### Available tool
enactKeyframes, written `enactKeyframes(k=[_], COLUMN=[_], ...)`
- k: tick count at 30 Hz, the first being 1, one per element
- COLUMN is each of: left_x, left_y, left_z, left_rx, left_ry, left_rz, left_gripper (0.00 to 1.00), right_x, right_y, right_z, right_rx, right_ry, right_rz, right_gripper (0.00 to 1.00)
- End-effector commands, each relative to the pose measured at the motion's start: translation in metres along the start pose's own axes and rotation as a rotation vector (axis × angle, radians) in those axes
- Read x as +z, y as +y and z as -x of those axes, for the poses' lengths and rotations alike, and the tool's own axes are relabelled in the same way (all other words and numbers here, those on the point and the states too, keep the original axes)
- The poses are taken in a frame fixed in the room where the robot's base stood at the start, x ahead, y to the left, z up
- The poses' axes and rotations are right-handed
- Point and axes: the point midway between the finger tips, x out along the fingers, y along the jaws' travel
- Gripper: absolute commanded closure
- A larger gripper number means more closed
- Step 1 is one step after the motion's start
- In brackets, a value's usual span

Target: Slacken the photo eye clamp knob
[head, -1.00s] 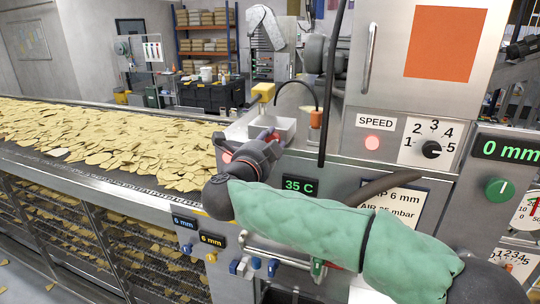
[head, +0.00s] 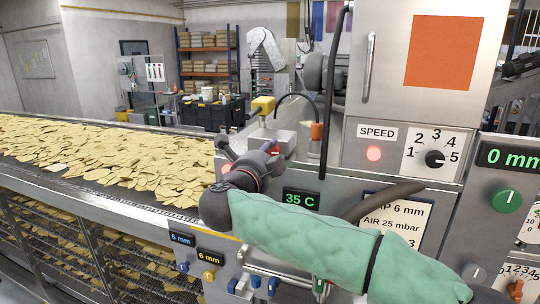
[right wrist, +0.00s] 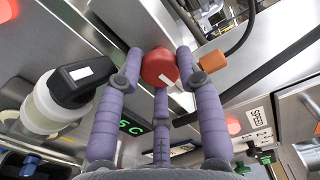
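A red knob (right wrist: 158,67) with a white mark sits between the fingertips of my right gripper (right wrist: 159,76) in the right wrist view. The three purple fingers are spread around it, and I cannot tell whether any touches it. In the head view the right gripper (head: 250,156) is at the grey block (head: 272,138) beside the belt, and a red part (head: 287,145) shows next to its fingers. The fingers hide most of the knob there. My left gripper is not in view.
A yellow box (head: 263,104) stands just behind the block. An orange-ended cable (right wrist: 211,60) runs close to the right finger, and a black-and-white fitting (right wrist: 62,100) is at left. The chip belt (head: 90,165) lies left, the control panel (head: 425,150) right.

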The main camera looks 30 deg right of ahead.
Motion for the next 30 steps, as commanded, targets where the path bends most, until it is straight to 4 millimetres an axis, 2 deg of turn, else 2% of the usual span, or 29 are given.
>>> enactKeyframes(k=[1, 2, 3, 12, 16, 20, 30], left_x=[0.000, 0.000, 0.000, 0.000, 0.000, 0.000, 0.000], left_y=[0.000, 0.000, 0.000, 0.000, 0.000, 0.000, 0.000], left_z=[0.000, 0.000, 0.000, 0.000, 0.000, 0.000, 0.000], left_rx=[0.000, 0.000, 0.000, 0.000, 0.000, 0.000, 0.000], left_ry=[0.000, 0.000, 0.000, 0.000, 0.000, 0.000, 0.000], left_rz=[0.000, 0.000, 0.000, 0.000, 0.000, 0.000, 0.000], left_gripper=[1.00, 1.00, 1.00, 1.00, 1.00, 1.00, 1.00], right_x=[-0.001, -0.001, -0.001, 0.000, 0.000, 0.001, 0.000], right_y=[-0.001, -0.001, -0.001, 0.000, 0.000, 0.000, 0.000], right_z=[0.000, 0.000, 0.000, 0.000, 0.008, 0.026, 0.092], right_rx=[-0.001, -0.001, -0.001, 0.000, 0.000, -0.001, -0.001], right_ry=[0.003, 0.003, 0.003, 0.001, -0.001, -0.004, -0.004], right_rz=[-0.002, -0.002, -0.001, 0.001, 0.000, 0.000, 0.000], right_gripper=[0.52, 0.44, 0.40, 0.40, 0.40, 0.40, 0.40])
